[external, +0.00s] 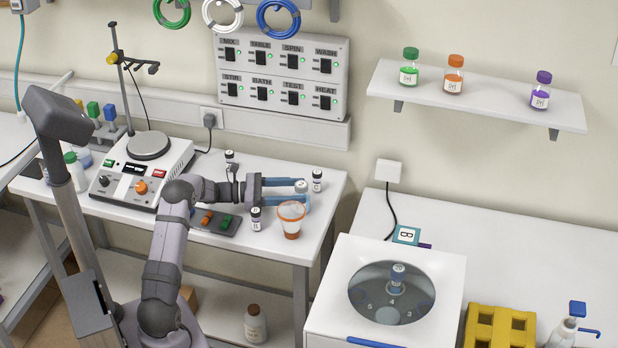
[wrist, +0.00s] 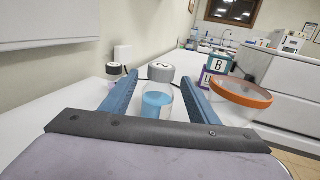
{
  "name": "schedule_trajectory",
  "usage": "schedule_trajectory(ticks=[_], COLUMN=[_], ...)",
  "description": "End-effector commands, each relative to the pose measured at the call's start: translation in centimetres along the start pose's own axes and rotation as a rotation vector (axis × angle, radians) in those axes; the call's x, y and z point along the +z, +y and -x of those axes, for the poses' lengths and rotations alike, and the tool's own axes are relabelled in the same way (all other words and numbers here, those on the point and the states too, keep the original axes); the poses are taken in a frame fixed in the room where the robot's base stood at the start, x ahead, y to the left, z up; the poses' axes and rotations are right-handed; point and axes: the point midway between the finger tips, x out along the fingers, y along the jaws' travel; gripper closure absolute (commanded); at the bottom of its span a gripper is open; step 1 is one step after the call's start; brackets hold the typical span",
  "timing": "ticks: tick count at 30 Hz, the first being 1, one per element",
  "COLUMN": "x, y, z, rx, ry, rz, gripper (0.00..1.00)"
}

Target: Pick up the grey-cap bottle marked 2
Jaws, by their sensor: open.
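The grey-cap bottle (wrist: 157,105) holds blue liquid and stands upright between my fingers in the wrist view. Its cap carries a mark that looks like a 2. In the external view its grey cap (external: 301,185) shows at my fingertips, with the body partly hidden by the blue fingers. My gripper (external: 302,195) is open, level and low over the white bench, with one finger on each side of the bottle. In the wrist view, gaps show between the bottle and both fingers of my gripper (wrist: 161,78).
A dark-cap vial (external: 317,180) stands just beyond my fingertips. An orange-rimmed cup (external: 291,221) is close beside the near finger. Another vial (external: 256,219) and a tray with orange and green pieces (external: 215,221) are nearby. A hotplate (external: 143,170) stands left.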

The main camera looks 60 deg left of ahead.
Motion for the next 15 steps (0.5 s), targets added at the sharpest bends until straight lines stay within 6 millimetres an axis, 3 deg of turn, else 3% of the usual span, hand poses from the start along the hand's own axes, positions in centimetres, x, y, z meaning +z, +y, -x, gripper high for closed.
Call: schedule_trajectory(ticks=[15], x=[0.0], y=[-0.1], z=[-5.6], rx=[-0.001], ry=[0.0], rz=[0.001], gripper=[0.45])
